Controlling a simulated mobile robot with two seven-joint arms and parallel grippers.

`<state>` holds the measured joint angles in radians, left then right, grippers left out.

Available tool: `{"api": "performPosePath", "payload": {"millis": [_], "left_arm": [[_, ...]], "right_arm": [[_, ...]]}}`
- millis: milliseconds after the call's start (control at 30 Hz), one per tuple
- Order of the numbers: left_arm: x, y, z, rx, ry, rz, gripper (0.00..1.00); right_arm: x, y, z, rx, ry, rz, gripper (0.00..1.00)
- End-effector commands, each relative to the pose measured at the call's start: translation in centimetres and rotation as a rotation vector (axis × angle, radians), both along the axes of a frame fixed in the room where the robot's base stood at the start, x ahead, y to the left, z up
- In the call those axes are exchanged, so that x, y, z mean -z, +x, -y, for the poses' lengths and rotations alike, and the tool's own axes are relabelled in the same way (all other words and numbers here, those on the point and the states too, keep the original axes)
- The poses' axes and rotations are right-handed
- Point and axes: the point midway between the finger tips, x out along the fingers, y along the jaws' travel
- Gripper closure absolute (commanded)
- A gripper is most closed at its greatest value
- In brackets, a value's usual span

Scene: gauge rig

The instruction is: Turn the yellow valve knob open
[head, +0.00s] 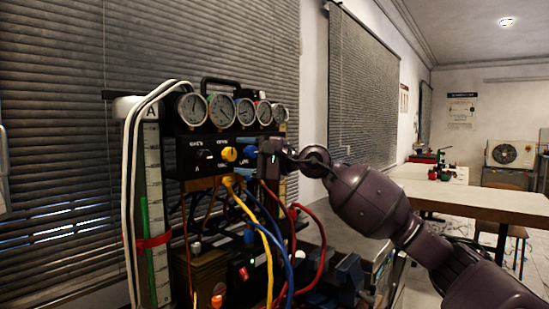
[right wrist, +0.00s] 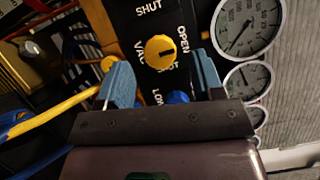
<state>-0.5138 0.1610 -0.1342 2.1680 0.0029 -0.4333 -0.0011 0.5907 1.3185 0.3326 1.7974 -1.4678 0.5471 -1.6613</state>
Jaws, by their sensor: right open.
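The yellow valve knob (right wrist: 160,51) is on a black panel (head: 190,150), with printed words around it that include SHUT and OPEN. A dark mark shows on its face; I cannot tell its exact setting. In the head view the knob (head: 228,154) sits below the row of gauges. My right gripper (head: 266,160) is beside it, at the panel's right part. In the right wrist view its blue fingertips (right wrist: 163,80) are spread apart, with the knob between and beyond them, and no contact shows. My left gripper is out of view.
Several round gauges (head: 222,110) stand above the panel. A blue knob (right wrist: 178,97) is close to the right finger. Yellow, blue and red hoses (head: 266,235) hang below the panel. A wooden-topped table (head: 470,203) stands at right.

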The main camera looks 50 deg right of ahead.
Motion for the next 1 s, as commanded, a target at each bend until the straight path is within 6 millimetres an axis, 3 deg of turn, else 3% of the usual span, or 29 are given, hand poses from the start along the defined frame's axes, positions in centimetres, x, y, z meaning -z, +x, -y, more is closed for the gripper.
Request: {"api": "performPosePath", "payload": {"millis": [500,1000], "left_arm": [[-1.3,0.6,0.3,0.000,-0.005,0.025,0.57],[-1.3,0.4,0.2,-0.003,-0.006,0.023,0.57]], "right_arm": [[0.2,-5.9,2.9,-0.001,0.003,0.002,0.39],[0.5,-7.0,3.5,0.000,0.000,-0.001,0.39]]}}
